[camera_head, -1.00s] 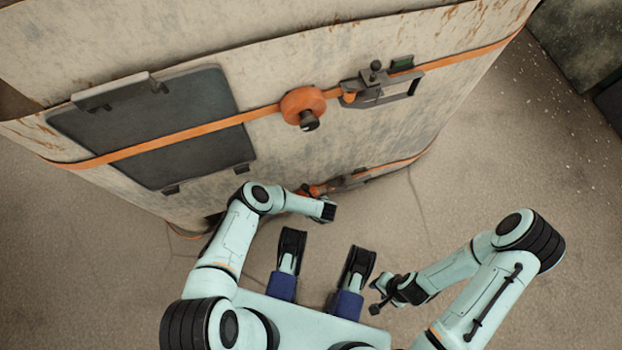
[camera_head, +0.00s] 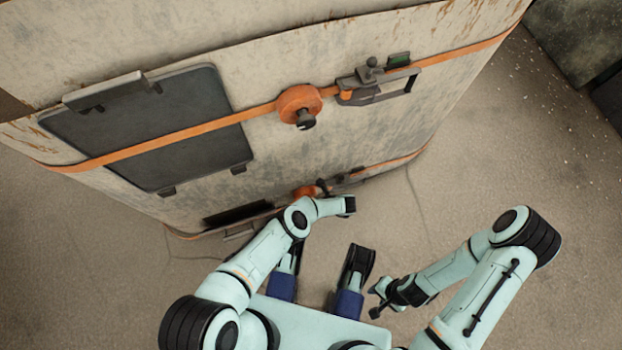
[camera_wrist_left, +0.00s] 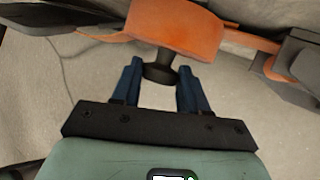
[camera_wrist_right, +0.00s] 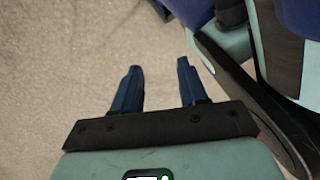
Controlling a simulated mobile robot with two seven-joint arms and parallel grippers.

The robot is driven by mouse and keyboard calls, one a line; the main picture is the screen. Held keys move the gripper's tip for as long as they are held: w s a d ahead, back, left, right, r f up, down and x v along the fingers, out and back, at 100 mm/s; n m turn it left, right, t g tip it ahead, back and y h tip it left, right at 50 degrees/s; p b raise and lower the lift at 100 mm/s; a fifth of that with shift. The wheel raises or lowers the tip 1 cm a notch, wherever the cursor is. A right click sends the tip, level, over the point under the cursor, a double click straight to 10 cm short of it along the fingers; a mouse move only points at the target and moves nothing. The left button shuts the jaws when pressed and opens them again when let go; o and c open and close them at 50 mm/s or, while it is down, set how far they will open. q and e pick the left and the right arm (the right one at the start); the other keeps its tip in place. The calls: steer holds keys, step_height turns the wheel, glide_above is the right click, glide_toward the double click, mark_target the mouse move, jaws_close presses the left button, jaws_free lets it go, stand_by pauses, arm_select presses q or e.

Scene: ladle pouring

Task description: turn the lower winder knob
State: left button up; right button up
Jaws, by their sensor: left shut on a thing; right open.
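The lower winder (camera_head: 303,191) is an orange drum on the lower orange strap, low on the big worn crate, partly hidden behind my left arm in the head view. In the left wrist view the orange winder (camera_wrist_left: 178,28) fills the top centre, and its dark round knob (camera_wrist_left: 159,72) points toward me. My left gripper (camera_wrist_left: 160,82) has one blue finger on each side of the knob and is shut on it. My left fingers are hard to make out in the head view. My right gripper (camera_head: 376,297) is open and empty, away from the crate; the right wrist view shows bare floor between its fingers (camera_wrist_right: 157,76).
The crate's upper strap carries another orange winder (camera_head: 299,101) with a dark knob and a grey buckle (camera_head: 380,86). A dark panel (camera_head: 150,135) is on the crate's left. Dark boxes (camera_head: 585,45) stand at the top right. The floor (camera_head: 480,160) right of the crate is clear.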

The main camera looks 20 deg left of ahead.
arm_select(q)
steer(key=shift+s, duration=0.1)
stand_by(0.3)
steer(key=o, duration=1.1)
steer(key=shift+c, duration=0.2)
steer(key=w+p+v, duration=0.1)
steer(key=p+v, duration=0.4)
steer(key=v, duration=0.8)
steer(key=shift+s+r, duration=0.15)
steer(key=shift+s, duration=0.25)
arm_select(e)
steer(key=w+a+r+t, duration=0.1)
steer(key=w+r+t, duration=0.2)
steer(key=w+r, duration=0.3)
steer(key=w, duration=0.3)
steer(key=shift+w+n, duration=0.3)
steer(key=shift+a+r, duration=0.1)
